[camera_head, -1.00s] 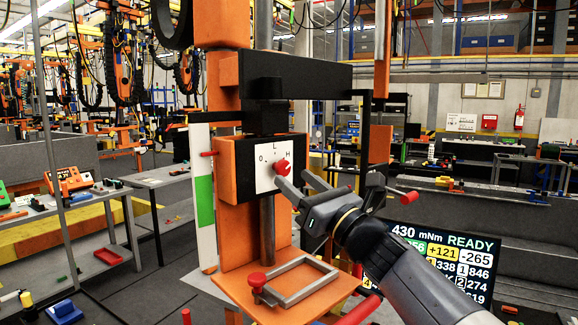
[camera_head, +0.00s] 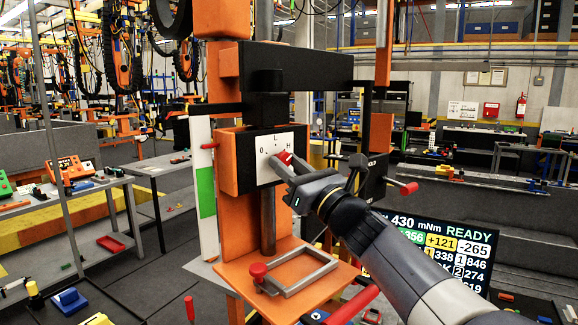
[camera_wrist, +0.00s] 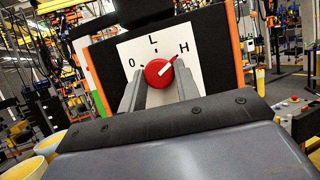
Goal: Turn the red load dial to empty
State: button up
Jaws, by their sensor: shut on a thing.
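The red load dial (camera_head: 284,157) sits on a white square plate (camera_head: 266,168) marked 0, L and H, on a black-faced orange box. My gripper (camera_head: 291,167) reaches in from the lower right and is shut on the dial. In the wrist view its two grey fingers (camera_wrist: 158,92) flank the dial's lower part, one on each side. The fingertips partly hide the dial's rim.
Below the box an orange shelf (camera_head: 242,291) carries a grey metal frame (camera_head: 295,270) and a red knob (camera_head: 258,270). A black crossbar (camera_head: 300,68) runs above. A readout screen (camera_head: 440,243) stands behind my arm at lower right.

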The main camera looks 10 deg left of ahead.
jog(key=shift+c, duration=1.1)
